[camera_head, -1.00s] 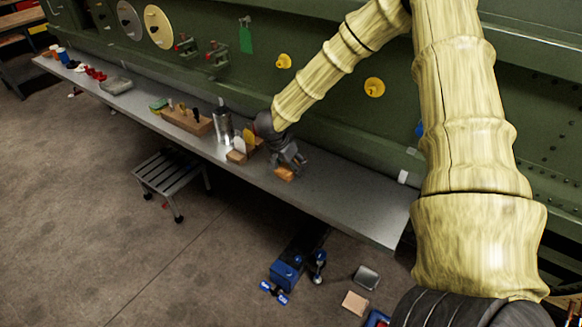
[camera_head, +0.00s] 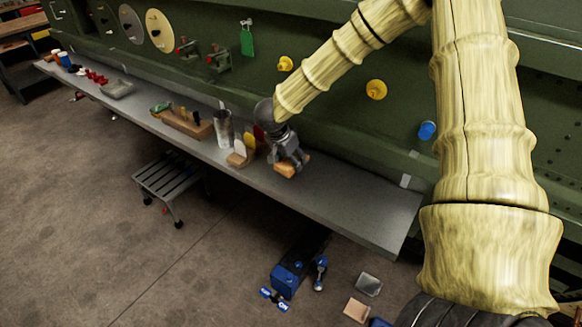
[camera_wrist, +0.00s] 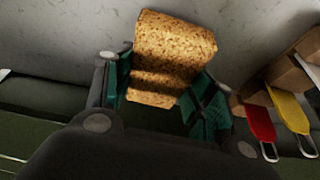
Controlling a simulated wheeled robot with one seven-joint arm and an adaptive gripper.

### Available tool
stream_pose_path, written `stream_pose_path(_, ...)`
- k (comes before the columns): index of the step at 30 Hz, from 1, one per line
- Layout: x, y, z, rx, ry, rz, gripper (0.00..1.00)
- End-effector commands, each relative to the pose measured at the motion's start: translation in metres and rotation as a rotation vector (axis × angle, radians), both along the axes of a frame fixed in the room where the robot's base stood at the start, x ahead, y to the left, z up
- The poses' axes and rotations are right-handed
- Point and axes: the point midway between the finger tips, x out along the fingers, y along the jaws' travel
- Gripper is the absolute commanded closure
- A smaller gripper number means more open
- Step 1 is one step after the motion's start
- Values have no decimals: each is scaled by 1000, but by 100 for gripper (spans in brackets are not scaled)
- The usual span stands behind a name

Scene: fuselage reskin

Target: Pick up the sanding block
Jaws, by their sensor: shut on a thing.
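The sanding block is a tan, grainy block; in the wrist view the sanding block (camera_wrist: 172,52) sits between the green-padded fingers of my gripper (camera_wrist: 165,100). In the head view my gripper (camera_head: 290,164) points down over the grey bench shelf, with the orange-tan block (camera_head: 284,170) at its fingertips. My gripper is shut on the block. Part of the block is hidden by the fingers. I cannot tell whether it touches the shelf or is lifted slightly.
The grey shelf (camera_head: 345,205) runs along the green fuselage panel. Left of my gripper stand a wooden holder with coloured scrapers (camera_head: 240,155), a metal cup (camera_head: 223,128) and a wooden tool rack (camera_head: 187,124). The shelf is clear to the right.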

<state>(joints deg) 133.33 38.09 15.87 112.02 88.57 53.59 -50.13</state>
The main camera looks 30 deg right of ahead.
Motion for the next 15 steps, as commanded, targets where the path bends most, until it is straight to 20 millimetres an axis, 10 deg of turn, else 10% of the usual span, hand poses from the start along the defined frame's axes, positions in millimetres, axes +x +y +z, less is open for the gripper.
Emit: stream_pose_path(15,-102,46,5,0,3,4,67)
